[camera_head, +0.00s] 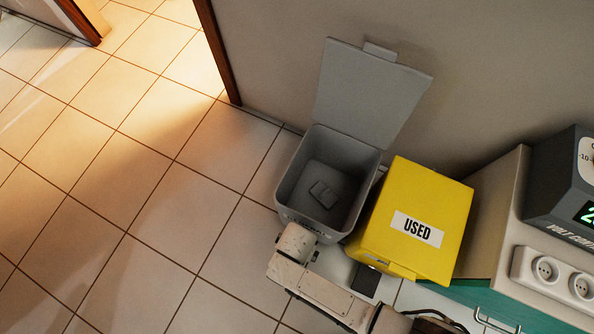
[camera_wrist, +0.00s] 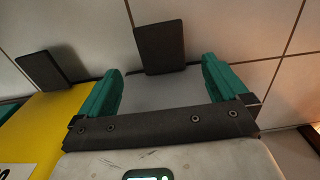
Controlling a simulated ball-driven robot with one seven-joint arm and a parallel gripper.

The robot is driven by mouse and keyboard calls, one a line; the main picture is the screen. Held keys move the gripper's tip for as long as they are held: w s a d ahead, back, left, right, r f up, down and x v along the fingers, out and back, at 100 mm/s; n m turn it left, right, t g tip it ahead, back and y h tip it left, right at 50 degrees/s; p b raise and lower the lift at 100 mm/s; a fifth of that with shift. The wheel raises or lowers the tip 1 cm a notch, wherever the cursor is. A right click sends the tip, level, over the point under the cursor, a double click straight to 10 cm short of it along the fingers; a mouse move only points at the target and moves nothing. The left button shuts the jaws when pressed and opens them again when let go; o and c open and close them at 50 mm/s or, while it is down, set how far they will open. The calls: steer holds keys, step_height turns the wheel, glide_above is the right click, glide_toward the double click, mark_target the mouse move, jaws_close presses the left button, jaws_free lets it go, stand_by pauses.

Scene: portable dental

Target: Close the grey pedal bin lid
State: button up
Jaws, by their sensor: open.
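The grey pedal bin (camera_head: 343,150) stands by the wall in the head view. Its grey lid (camera_head: 366,97) is wide open, raised upright on the wall side, with a small tab at its top edge. A small dark rectangular shape lies on the bin's floor. My gripper (camera_wrist: 162,70) is open, its two green fingers spread apart. A grey surface that looks like the bin (camera_wrist: 160,92) shows between the fingers, with a dark pedal (camera_wrist: 161,46) beyond it. In the head view my arm's end is at the bin's near side and its fingers are hidden.
A shut yellow bin marked USED (camera_head: 405,215) stands close on the right; its dark pedal also shows in the wrist view (camera_wrist: 44,70). A cabinet (camera_head: 490,210) with a socket strip (camera_head: 560,275) stands farther right. The tiled floor (camera_head: 140,200) is clear on the left.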

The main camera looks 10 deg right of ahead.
steer(key=shift+r, duration=0.55)
steer(key=shift+f, duration=0.1)
step_height(320, 180, down, 10)
steer(key=b, duration=1)
steer(key=shift+w+d, duration=0.1)
steer(key=shift+w, duration=0.05)
steer(key=shift+c, duration=0.4)
steer(key=c, duration=1.2)
steer(key=shift+c, duration=0.2)
